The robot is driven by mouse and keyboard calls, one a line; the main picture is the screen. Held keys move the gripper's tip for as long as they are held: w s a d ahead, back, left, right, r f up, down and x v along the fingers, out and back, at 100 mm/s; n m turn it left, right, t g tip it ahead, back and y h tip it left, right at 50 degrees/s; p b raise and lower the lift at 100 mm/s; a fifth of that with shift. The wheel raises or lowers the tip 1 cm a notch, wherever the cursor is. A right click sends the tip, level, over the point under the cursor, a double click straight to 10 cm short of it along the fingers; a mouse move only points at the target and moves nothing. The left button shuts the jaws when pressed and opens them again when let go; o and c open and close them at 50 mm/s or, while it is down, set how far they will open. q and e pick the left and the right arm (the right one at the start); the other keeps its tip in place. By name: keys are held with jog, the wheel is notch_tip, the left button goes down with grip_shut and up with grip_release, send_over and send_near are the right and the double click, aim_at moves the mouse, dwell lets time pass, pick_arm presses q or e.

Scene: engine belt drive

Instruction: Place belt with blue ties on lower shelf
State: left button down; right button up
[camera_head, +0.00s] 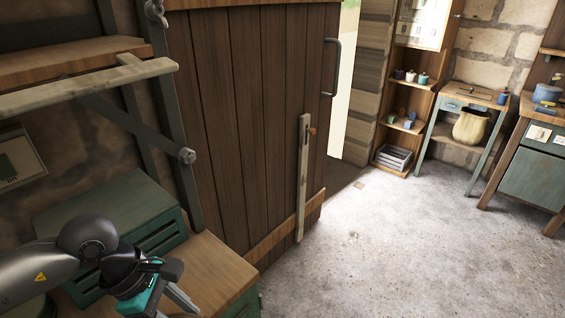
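No belt with blue ties shows in the head view. My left gripper (178,286) is at the lower left, over the wooden top of a green cabinet (218,277). Its two fingers stand apart, and I see nothing between them. My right gripper is out of view. A tall wooden shelf unit (414,62) stands at the back beside the doorway. Its lower shelf (402,128) holds small pots, and a grey crate (393,157) sits at its bottom. I cannot tell which shelf is the task's lower shelf.
A wooden wall shelf (70,62) with a metal bracket hangs above a green box (125,215) at the left. A plank door (250,110) stands beyond. A small table (470,97) and a green cabinet (535,180) stand at the right. The concrete floor (400,250) is clear.

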pick_arm(q)
jog(key=m, duration=0.1)
jog(key=r+m+g, duration=0.1)
jog(key=m, duration=0.1)
jog(key=w+m, duration=0.1)
jog(key=shift+d+r+m+g+b, duration=0.15)
jog(key=shift+d+m+g+b, duration=0.1)
jog(key=shift+m+g+b, duration=0.15)
jog(key=m, duration=0.2)
jog(key=r+m+g+y, duration=0.1)
jog(key=shift+w+d+r, duration=0.1)
jog(key=shift+w, duration=0.15)
jog(key=shift+w+d+r+m+g+y+b, duration=0.25)
jog(key=shift+r+m+y, duration=0.55)
jog(key=shift+m, duration=0.9)
jog(key=shift+w+a+r+m+g+y+b, duration=0.1)
jog(key=shift+r+m+g+y+b, duration=0.25)
jog(key=shift+r+m, duration=1.05)
jog(key=shift+w+d+r+m+g+y+b, duration=0.2)
jog(key=shift+r+m+y, duration=0.45)
jog(key=shift+m, duration=1.35)
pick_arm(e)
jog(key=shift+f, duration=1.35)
pick_arm(q)
jog(key=shift+s+a+f, duration=0.1)
jog(key=shift+a+f, duration=0.05)
